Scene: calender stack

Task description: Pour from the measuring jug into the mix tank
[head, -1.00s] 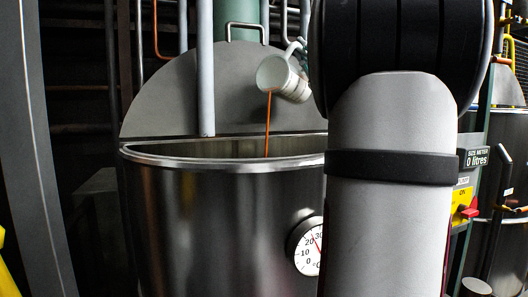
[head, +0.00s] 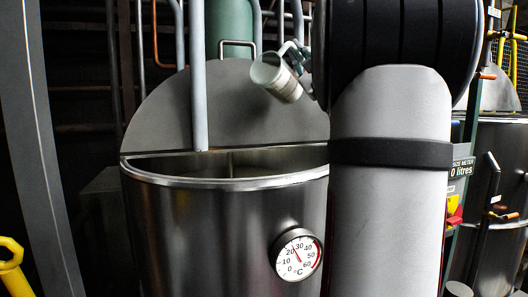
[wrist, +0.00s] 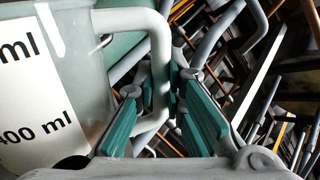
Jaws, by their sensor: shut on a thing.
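The measuring jug (head: 278,80) is held in the air above the mix tank (head: 225,220), tilted with its mouth toward the left. No stream shows from its lip. My gripper (wrist: 162,105) is shut on the jug's handle; its green pads sit on both sides of the handle in the wrist view. The jug's side (wrist: 50,90) with a "400 ml" mark fills the left of that view.
A grey pipe (head: 198,90) drops to the tank's rim left of the jug. A dial thermometer (head: 298,254) is on the tank's front. A yellow rail (head: 11,265) is at the lower left.

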